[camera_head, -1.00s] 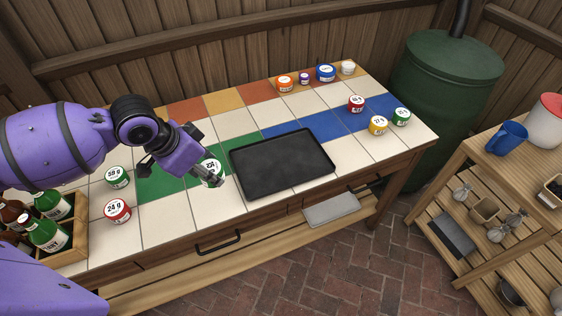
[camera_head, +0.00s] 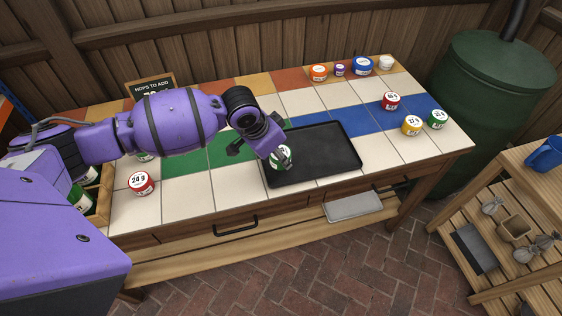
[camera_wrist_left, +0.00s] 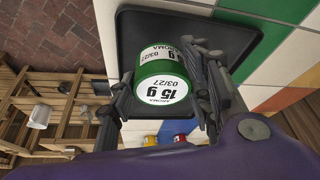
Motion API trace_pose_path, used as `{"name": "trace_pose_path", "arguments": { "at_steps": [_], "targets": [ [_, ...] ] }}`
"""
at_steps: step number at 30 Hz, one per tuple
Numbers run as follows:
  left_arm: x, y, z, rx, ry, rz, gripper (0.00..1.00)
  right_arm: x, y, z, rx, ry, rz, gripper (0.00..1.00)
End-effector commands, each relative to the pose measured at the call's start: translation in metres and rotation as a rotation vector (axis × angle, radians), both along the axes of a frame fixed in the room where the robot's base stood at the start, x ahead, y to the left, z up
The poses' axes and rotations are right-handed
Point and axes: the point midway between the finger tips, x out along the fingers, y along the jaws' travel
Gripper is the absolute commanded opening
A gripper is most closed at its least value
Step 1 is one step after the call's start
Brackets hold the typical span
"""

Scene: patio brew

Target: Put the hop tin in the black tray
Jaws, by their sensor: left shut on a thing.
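My left gripper (camera_head: 268,156) is shut on a green hop tin (camera_head: 283,161) with a white label. In the left wrist view the tin (camera_wrist_left: 161,84) sits between the two fingers, and its label reads 15 g and AROMA. The tin is over the left part of the black tray (camera_head: 335,158), near its left rim. I cannot tell whether it touches the tray floor. The tray also fills the middle of the left wrist view (camera_wrist_left: 140,30) and holds nothing else. My right gripper is not in view.
A red 24 g tin (camera_head: 141,184) stands at the table's left, beside a wooden bottle crate (camera_head: 104,190). Red (camera_head: 390,101), yellow (camera_head: 411,125) and green (camera_head: 437,119) tins stand at the right. Several tins line the back. A wooden shelf (camera_head: 510,205) stands at the right.

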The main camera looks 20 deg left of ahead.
Motion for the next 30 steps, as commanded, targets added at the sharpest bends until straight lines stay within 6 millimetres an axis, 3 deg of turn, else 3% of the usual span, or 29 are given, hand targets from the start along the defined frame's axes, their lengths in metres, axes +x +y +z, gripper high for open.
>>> {"name": "trace_pose_path", "arguments": {
  "at_steps": [9,21,22,24,26,30],
  "targets": [
    [0.005,-0.007,-0.038,-0.001,0.001,0.0,0.24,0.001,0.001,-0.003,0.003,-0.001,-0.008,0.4],
    [0.005,-0.006,-0.042,0.0,-0.001,-0.001,0.24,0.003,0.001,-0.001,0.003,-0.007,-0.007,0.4],
    [0.005,-0.006,-0.042,0.0,-0.002,-0.001,0.5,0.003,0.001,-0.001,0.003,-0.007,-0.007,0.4],
    [0.005,-0.006,-0.042,0.0,-0.002,-0.001,0.59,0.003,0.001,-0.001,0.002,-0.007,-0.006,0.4],
    [0.005,-0.006,-0.042,0.0,-0.002,-0.001,0.65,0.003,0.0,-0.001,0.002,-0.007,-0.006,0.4],
    [0.005,-0.006,-0.041,0.0,-0.002,-0.001,0.65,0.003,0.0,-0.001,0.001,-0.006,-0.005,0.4]
  ]
}}
